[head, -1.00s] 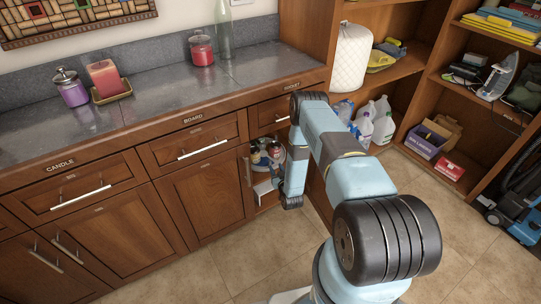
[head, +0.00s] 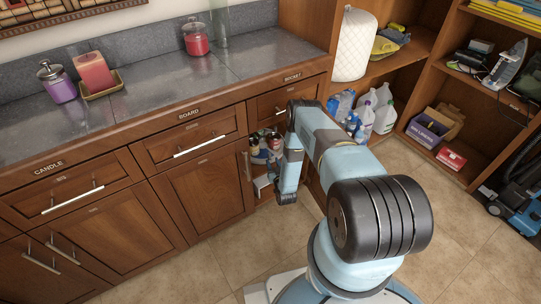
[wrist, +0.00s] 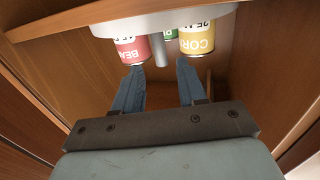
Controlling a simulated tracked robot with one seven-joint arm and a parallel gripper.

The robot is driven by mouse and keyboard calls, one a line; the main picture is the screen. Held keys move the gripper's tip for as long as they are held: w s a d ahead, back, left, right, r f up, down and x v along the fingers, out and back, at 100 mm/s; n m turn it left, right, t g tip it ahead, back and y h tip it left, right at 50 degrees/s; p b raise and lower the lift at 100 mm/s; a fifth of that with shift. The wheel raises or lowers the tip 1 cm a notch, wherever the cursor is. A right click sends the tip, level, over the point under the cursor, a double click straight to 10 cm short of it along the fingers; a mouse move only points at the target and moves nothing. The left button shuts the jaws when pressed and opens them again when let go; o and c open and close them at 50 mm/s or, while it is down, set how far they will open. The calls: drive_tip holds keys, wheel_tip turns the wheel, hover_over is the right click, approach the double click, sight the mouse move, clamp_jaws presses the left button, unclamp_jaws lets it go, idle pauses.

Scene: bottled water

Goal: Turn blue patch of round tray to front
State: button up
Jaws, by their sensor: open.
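The round tray (wrist: 112,24) is a pale disc at the top of the wrist view. A red can labelled like beans (wrist: 132,48), a yellow corn can (wrist: 196,40) and part of a green can (wrist: 169,34) show at it, with a grey post between them. No blue patch is visible on the part of the tray in view. My gripper (wrist: 158,76) is open and empty, its fingers pointing toward the cans. I cannot tell whether the fingers touch anything. In the head view my arm partly covers the open cabinet where several cans (head: 258,156) stand.
Wooden cabinet walls (wrist: 55,65) close in on both sides of my gripper. A countertop (head: 150,95) with candles (head: 95,73) runs above the drawers. Shelves on the right hold jugs (head: 384,117) and a purple box (head: 427,131). Tiled floor in front is clear.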

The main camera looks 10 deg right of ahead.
sight(270, 156)
drive_tip(key=w, duration=0.6)
drive_tip(key=shift+w+a, duration=0.2)
drive_tip(key=shift+w, duration=0.05)
clamp_jaws()
